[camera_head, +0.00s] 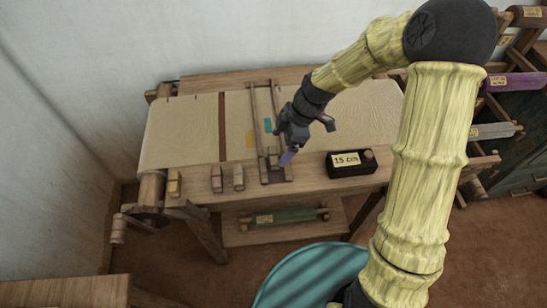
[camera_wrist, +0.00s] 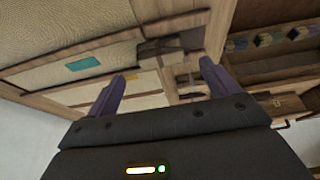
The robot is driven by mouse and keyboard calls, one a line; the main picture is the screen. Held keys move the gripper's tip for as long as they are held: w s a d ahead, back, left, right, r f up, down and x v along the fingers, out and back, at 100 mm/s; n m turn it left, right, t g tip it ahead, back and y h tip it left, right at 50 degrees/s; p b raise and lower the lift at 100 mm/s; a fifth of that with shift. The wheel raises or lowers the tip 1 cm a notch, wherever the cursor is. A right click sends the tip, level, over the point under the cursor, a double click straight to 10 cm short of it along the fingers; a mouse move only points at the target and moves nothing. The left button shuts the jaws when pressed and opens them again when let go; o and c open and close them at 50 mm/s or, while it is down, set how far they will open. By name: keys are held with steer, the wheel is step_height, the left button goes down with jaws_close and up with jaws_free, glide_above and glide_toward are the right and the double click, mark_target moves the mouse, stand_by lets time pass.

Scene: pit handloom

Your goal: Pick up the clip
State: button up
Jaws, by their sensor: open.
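Several small clip-like blocks lie along the loom's front board in the head view: a yellowish one (camera_head: 174,183), a pinkish one (camera_head: 216,179) and a grey-beige one (camera_head: 238,177). Another small brownish block (camera_head: 274,160) sits on the wooden frame close to my gripper. I cannot tell which of these is the clip. My gripper (camera_head: 306,141) is open above the cloth's front edge, right of these blocks. In the wrist view its two purple fingers (camera_wrist: 164,71) stand apart, with nothing seen held between them. A dark wooden piece (camera_wrist: 172,45) shows beyond them.
The cloth (camera_head: 180,130) stretches across the loom, with a narrow wooden frame (camera_head: 257,125) lying over it. A black box labelled "15 cm" (camera_head: 345,171) stands right of my gripper. A teal round seat (camera_head: 310,275) is in front. Racks with rolls (camera_head: 513,82) stand at the right.

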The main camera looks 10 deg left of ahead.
mark_target(274, 155)
steer(key=shift+a+f, duration=0.1)
steer(key=shift+f, duration=0.2)
steer(key=x, duration=0.5)
steer(key=shift+s+a+f+p, duration=0.1)
steer(key=shift+p, duration=0.2)
steer(key=c, duration=1.1)
